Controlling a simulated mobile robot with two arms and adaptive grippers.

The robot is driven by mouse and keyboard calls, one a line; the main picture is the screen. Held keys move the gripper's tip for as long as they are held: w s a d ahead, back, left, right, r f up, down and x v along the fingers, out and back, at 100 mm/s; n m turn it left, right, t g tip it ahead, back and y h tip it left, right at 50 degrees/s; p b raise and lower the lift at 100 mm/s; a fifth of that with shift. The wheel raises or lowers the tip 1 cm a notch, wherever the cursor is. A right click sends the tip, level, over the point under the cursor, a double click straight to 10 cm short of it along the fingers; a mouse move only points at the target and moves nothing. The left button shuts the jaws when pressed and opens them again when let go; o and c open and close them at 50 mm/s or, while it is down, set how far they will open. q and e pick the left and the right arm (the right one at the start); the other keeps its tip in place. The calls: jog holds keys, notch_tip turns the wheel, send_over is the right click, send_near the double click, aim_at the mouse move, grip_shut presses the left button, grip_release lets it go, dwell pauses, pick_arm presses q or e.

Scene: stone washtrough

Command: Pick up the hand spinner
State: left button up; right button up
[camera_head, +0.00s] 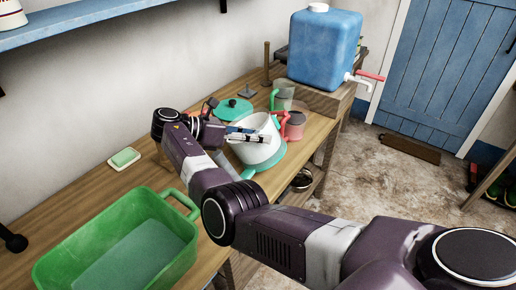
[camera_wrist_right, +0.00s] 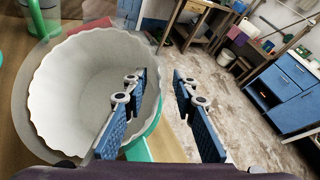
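A white tub with teal trim (camera_head: 258,154), which may be the hand spinner, stands on the wooden bench. In the right wrist view the open white tub (camera_wrist_right: 75,95) has a wavy rim and looks empty. My right gripper (camera_head: 266,136) is above it. My left gripper is not in view.
A green basin (camera_head: 165,247) and a soap dish (camera_head: 124,158) are on the bench's near part. A teal lid (camera_head: 233,109), a pink mug (camera_head: 294,125) and a grey-green mug (camera_head: 283,96) stand close to the tub. A blue water container (camera_head: 322,50) is behind.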

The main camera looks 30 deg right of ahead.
jog(key=shift+c, duration=0.7)
grip_shut()
jog(key=shift+w+r, duration=0.1)
jog(key=shift+r, duration=0.05)
